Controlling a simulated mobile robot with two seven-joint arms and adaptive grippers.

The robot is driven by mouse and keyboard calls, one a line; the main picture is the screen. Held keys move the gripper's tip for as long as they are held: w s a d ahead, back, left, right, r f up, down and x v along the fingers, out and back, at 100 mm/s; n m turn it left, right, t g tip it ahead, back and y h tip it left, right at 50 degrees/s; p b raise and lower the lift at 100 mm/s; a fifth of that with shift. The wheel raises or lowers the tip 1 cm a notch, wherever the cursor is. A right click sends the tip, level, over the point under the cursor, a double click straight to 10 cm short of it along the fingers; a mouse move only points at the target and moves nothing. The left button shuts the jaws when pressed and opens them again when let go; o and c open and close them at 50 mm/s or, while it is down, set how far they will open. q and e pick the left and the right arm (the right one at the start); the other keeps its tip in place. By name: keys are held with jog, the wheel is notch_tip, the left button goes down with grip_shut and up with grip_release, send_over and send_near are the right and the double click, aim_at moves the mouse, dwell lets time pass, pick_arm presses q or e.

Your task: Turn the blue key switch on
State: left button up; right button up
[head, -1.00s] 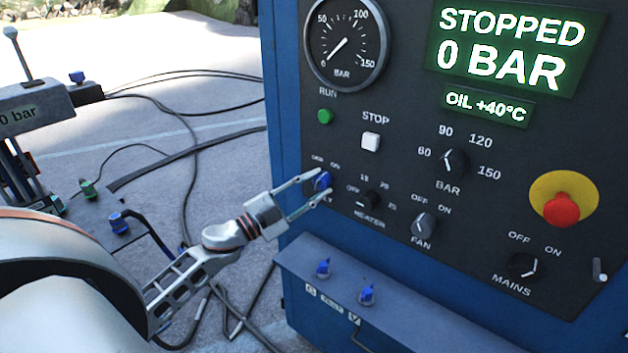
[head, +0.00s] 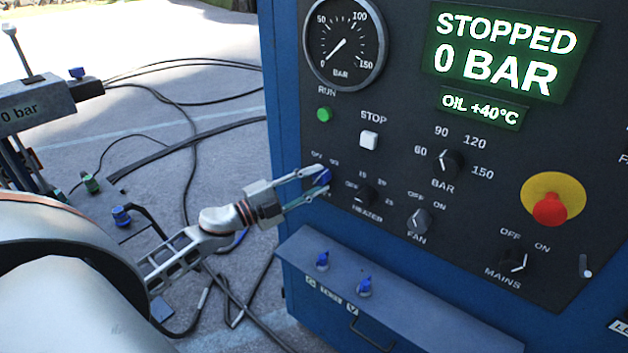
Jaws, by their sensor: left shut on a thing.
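The blue key switch (head: 323,178) is at the left edge of the dark control panel, below the green RUN button. My left gripper (head: 318,184) reaches it from the left. Its two fingers are around the blue key, one above and one below, shut on it. The fingers partly hide the key and its labels, so I cannot tell its exact position. The display (head: 503,50) reads STOPPED, 0 BAR. My right gripper is not in view.
Close by are the HEATER knob (head: 362,194), FAN knob (head: 419,222), white STOP button (head: 369,140) and green RUN button (head: 324,114). A red emergency button (head: 550,208) is at right. A ledge (head: 410,308) with blue fittings juts out below. Cables lie on the ground at left.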

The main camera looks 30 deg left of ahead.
pick_arm(q)
jog(key=o, duration=1.1)
jog(key=v, duration=1.2)
jog(key=shift+f, duration=0.1)
jog(key=s+d+f+n+g+y, duration=0.1)
jog(key=s+d+f+n+y, duration=0.1)
jog(key=d+f+n, duration=0.3)
jog(key=s+d+f+n+y, duration=0.1)
jog(key=f+n+y, duration=0.1)
jog(key=f, duration=0.5)
jog(key=s+d+f+n+g+y, duration=0.1)
jog(key=s+d+f+n+y, duration=0.1)
jog(key=d+f+n, duration=0.3)
jog(key=s+d+f+n+g, duration=0.3)
jog(key=s+d+f, duration=0.5)
jog(key=d+f, duration=0.4)
jog(key=shift+s+f+g, duration=0.3)
jog(key=shift+g, duration=0.6)
